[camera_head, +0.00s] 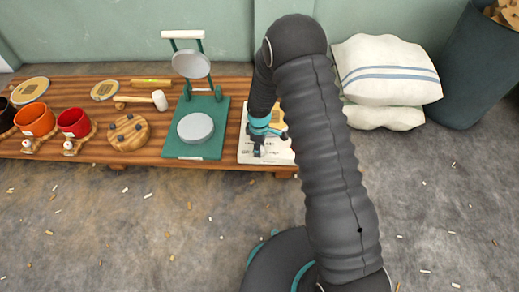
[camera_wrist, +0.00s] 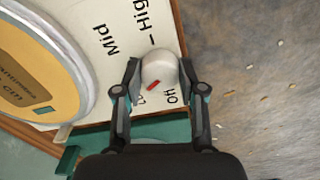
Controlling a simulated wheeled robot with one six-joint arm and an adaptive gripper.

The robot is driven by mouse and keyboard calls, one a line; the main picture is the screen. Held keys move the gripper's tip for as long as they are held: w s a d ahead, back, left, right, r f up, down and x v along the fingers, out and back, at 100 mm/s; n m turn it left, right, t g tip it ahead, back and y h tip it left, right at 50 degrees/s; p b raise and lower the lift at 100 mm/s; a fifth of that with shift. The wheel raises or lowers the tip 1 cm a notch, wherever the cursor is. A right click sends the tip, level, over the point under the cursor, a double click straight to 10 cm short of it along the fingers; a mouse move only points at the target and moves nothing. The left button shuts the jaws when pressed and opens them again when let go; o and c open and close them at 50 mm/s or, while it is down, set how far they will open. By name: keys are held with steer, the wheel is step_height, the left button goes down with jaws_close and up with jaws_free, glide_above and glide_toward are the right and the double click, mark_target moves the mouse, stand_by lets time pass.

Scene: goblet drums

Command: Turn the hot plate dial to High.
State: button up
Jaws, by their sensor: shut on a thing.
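The hot plate (camera_head: 246,157) is a white unit at the right end of the wooden bench, partly hidden by my arm. In the wrist view its white panel (camera_wrist: 135,48) bears the words High and Mid, and a partly covered Off. The dial (camera_wrist: 163,70) is a pale round knob with a short red mark on its lower side in the picture. The mark is not at the word High. My gripper (camera_wrist: 160,82) has one finger on each side of the dial and is shut on it. It also shows over the hot plate in the head view (camera_head: 259,148).
A green press (camera_head: 168,140) stands left of the hot plate. White sacks (camera_head: 385,75) are at the right. Bare floor lies beyond the bench's front edge.

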steer(key=m+b, duration=0.2)
steer(key=m, duration=0.4)
steer(key=shift+m, duration=0.3)
steer(key=m+b, duration=0.1)
steer(key=m, duration=0.4)
steer(key=m+b, duration=0.1)
steer(key=m, duration=0.5)
steer(key=shift+m, duration=0.3)
steer(key=m, duration=0.5)
steer(key=shift+m, duration=0.4)
steer(key=shift+b, duration=0.3)
steer(key=o, duration=1.1)
steer(key=shift+o, duration=0.2)
step_height(320, 180, up, 12)
